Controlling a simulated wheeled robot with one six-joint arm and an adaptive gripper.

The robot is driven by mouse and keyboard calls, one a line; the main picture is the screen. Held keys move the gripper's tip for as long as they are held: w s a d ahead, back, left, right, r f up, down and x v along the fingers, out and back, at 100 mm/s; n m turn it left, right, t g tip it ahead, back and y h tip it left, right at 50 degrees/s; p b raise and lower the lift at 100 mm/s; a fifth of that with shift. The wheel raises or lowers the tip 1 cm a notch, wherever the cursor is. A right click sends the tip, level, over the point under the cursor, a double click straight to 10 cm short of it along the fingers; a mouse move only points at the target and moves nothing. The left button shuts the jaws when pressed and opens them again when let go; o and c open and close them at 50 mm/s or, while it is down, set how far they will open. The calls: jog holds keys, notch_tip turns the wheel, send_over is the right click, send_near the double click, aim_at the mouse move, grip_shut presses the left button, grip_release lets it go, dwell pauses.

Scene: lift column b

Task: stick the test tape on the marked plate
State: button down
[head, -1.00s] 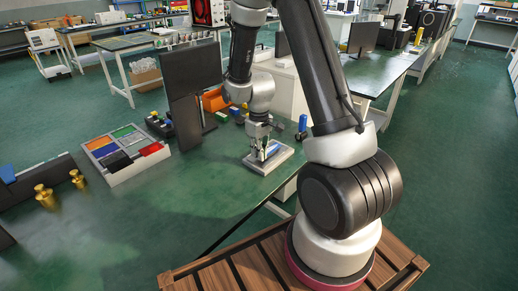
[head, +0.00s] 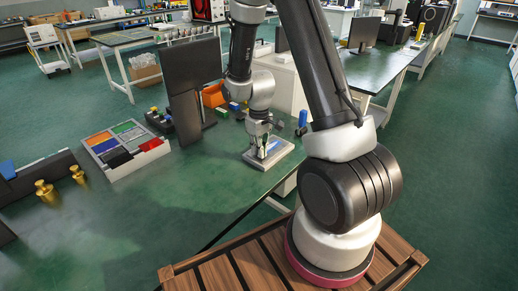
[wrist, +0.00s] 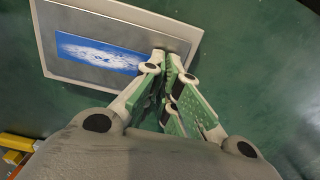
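The marked plate (wrist: 205,27) is a grey rectangular slab with a pale raised rim. It lies flat on the green table and also shows in the head view (head: 284,159). The test tape (wrist: 95,52) is a blue strip with a whitish patch. It appears to lie along the plate's face, inside the rim; it also shows in the head view (head: 273,147). My gripper (wrist: 166,58) points down over the plate, its fingertips at the tape's right end, hiding that end. The fingertips are close together; whether they still touch the tape is hidden.
A sorting tray (head: 115,172) with coloured compartments and a dark monitor (head: 190,75) stand left of the plate. A blue upright object (head: 302,119) stands behind it at right. Brass weights (head: 46,193) are at far left. The front table is clear.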

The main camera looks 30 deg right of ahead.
dwell(0.4)
jog(key=c, duration=1.6)
grip_release()
jog(key=shift+o, duration=0.2)
notch_tip(320, 180, up, 12)
jog(key=shift+s, duration=0.1)
